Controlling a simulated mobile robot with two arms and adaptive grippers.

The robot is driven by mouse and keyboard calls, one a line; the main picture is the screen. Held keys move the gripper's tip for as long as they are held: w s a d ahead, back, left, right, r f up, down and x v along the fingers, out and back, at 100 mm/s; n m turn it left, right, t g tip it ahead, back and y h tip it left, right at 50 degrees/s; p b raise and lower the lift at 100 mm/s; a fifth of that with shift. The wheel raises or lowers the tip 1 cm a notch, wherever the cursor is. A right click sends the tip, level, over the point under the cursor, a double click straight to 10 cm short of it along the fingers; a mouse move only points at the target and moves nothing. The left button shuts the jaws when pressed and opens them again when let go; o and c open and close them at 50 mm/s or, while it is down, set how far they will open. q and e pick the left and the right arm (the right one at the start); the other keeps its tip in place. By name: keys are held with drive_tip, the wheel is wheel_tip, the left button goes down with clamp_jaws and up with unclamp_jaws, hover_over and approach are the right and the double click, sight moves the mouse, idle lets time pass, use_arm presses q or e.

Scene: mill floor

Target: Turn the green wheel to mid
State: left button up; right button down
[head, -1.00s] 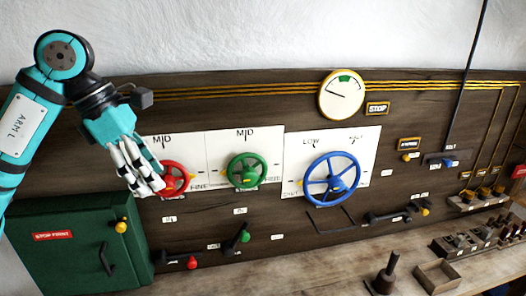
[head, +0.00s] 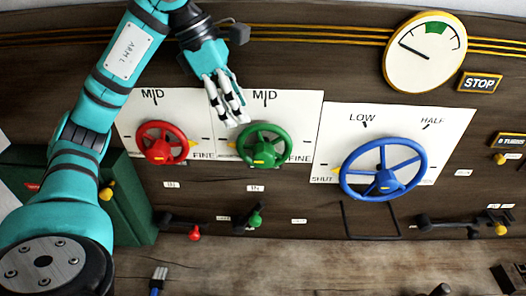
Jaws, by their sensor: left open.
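The green wheel (head: 264,146) is mounted on a white plate (head: 293,110) on the dark wooden panel. MID is marked at the plate's top and FINE at its lower right. I cannot tell whether a fingertip touches the rim. My right gripper is not in view.
A red wheel (head: 162,143) is close on the left, a larger blue wheel (head: 383,169) on the right. Below are a red-knobbed lever (head: 194,232) and a green-knobbed lever (head: 255,219). A dial gauge (head: 426,52) is at upper right. A green cabinet (head: 128,195) stands behind my left arm.

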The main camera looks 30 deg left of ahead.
sight(261, 147)
use_arm(q)
drive_tip(key=x, duration=0.2)
drive_tip(key=p+x, duration=0.1)
drive_tip(key=x, duration=0.5)
drive_tip(key=shift+w+d+r+p, duration=0.1)
drive_tip(key=shift+w+r+p, duration=0.05)
drive_tip(key=shift+w+p, duration=0.2)
drive_tip(key=p+x, duration=0.1)
drive_tip(key=x, duration=0.3)
drive_tip(key=shift+s, duration=0.1)
drive_tip(key=shift+f, duration=0.45)
drive_tip(key=shift+c, duration=0.7)
drive_tip(key=c, duration=0.7)
drive_tip(key=shift+c, duration=0.2)
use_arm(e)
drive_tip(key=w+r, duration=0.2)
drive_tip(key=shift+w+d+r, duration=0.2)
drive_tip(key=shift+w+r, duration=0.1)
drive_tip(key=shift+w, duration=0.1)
